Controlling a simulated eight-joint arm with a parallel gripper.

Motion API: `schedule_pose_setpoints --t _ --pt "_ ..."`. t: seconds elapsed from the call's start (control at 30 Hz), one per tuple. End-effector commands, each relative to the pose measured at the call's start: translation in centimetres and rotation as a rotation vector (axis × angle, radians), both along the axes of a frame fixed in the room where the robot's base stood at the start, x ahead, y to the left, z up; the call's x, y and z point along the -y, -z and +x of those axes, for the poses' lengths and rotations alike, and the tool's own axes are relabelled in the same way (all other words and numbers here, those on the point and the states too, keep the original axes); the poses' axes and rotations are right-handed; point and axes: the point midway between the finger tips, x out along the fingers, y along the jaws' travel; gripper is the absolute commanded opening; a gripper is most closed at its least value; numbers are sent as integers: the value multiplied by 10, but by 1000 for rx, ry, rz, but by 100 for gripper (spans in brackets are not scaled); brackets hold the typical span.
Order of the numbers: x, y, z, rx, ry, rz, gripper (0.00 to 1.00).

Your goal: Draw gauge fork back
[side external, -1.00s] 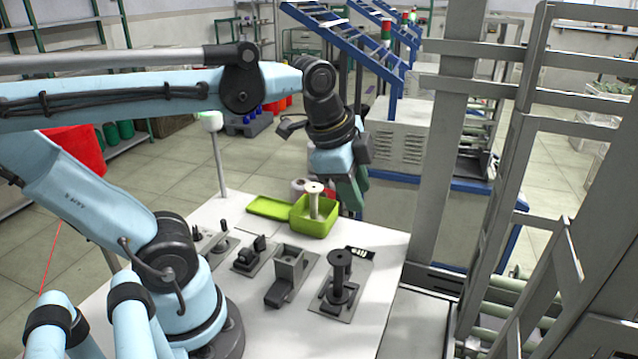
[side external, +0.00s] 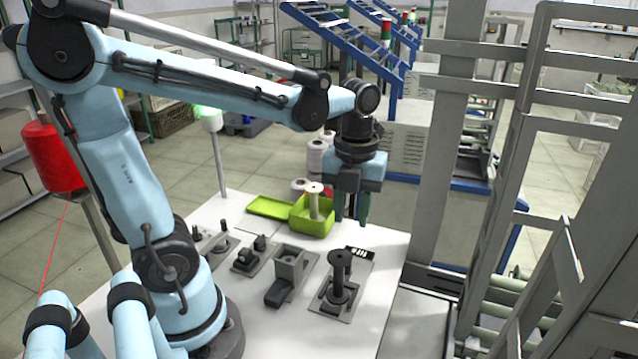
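My gripper (side external: 352,214) points down above the back of the white table, just right of the green box. Its two greenish fingers stand apart with nothing visible between them. No part is clearly recognizable as the gauge fork at this size. A grey box-shaped fixture (side external: 289,266) has a dark block (side external: 278,293) at its front. To its right, a dark bobbin-shaped piece (side external: 339,274) stands upright on a grey plate. To its left, a dark low fixture (side external: 249,254) sits on another plate. My gripper is above and behind these fixtures, touching none.
The open green box (side external: 312,226) holds a pale spool (side external: 315,202), with its green lid (side external: 271,207) beside it. A small pegged fixture (side external: 222,235) is at the left. A tall grey frame (side external: 440,150) rises just right of the table. The table's front right is clear.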

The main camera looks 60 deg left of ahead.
Motion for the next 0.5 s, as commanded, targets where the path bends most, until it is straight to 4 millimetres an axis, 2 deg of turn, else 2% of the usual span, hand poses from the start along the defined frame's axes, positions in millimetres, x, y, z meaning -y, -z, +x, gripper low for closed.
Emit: schedule_pose_setpoints --t 0.1,0.2,0.5 --pt "0 22 1 1 -1 0 34" --pt "0 32 0 1 -1 0 34" --pt "0 45 0 1 -2 0 34"
